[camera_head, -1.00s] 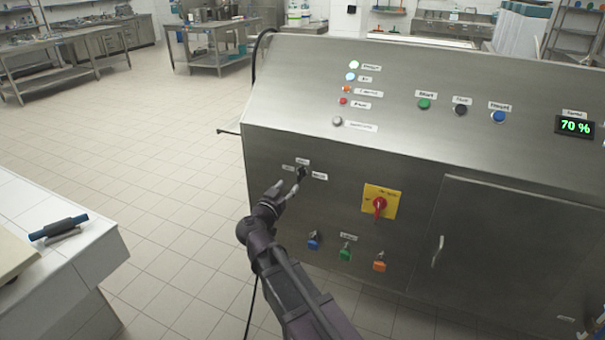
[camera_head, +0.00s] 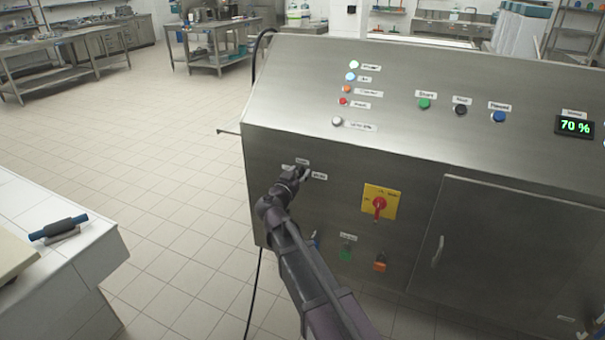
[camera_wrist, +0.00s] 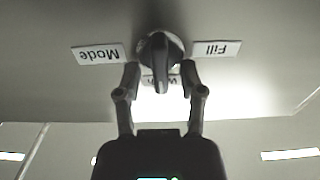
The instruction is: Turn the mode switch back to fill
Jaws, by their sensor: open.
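The mode switch (camera_wrist: 160,52) is a dark round knob with a raised grip bar, which stands about upright in the wrist view. An upside-down "Mode" label (camera_wrist: 100,54) is at its left and a "Fill" label (camera_wrist: 216,48) at its right. A third label (camera_wrist: 161,80) below it is partly hidden. My gripper (camera_wrist: 160,76) is open, its fingertips apart on either side of the knob's lower end; contact is not clear. In the head view, my gripper (camera_head: 300,174) is at the switch on the steel front panel and largely hides it.
A red rotary switch on a yellow plate (camera_head: 390,200) is to the right on the same panel. Green (camera_head: 346,253) and orange (camera_head: 380,264) knobs sit below, near my arm. A cabinet door handle (camera_head: 438,250) is farther right. A white counter (camera_head: 60,285) stands at left.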

